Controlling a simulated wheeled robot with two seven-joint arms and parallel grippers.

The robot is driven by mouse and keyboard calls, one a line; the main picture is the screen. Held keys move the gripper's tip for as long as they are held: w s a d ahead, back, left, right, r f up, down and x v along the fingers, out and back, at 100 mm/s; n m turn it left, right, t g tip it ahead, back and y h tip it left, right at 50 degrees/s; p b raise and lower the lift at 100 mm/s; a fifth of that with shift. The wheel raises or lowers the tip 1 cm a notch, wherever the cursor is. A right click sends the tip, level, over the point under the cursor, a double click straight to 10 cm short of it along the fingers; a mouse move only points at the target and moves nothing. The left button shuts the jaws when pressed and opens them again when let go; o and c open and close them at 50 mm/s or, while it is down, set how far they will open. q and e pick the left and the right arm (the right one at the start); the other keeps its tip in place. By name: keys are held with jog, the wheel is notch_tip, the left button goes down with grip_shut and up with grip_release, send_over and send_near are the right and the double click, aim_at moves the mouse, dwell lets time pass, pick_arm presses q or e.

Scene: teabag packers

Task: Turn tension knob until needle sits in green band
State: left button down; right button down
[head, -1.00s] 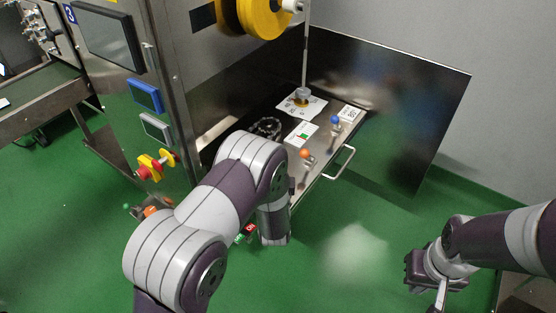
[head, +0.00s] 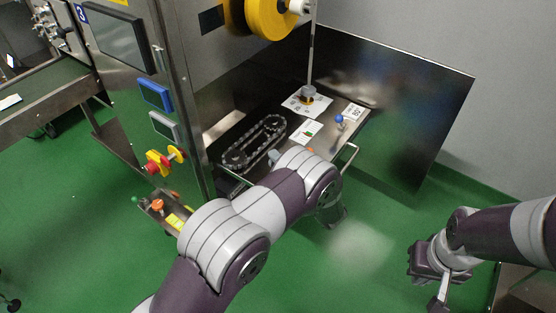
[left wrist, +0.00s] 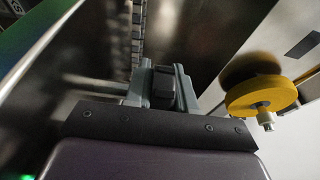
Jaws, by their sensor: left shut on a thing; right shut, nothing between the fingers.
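A white card with a green patch (head: 308,131) lies on the metal shelf, beside a blue-topped knob (head: 340,118). No needle can be made out. My right gripper (head: 438,301) is shut and empty at the lower right, away from the machine.
A chain loop (head: 255,142) lies on the shelf (head: 240,172). A yellow reel (head: 268,18) is above it; it also shows in the left wrist view (left wrist: 255,97). A red-and-yellow switch (head: 158,162) is on the cabinet. A dark panel (head: 410,110) stands behind. Green floor is free between my arms.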

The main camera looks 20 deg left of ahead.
dwell(0.3)
pick_arm(q)
jog(key=c, duration=1)
grip_release()
jog(key=shift+c, duration=0.2)
jog(key=p+v, duration=0.3)
jog(key=v, duration=0.9)
jog(key=shift+d, duration=0.35)
jog(key=shift+s+f, duration=0.1)
jog(key=shift+s, duration=0.05)
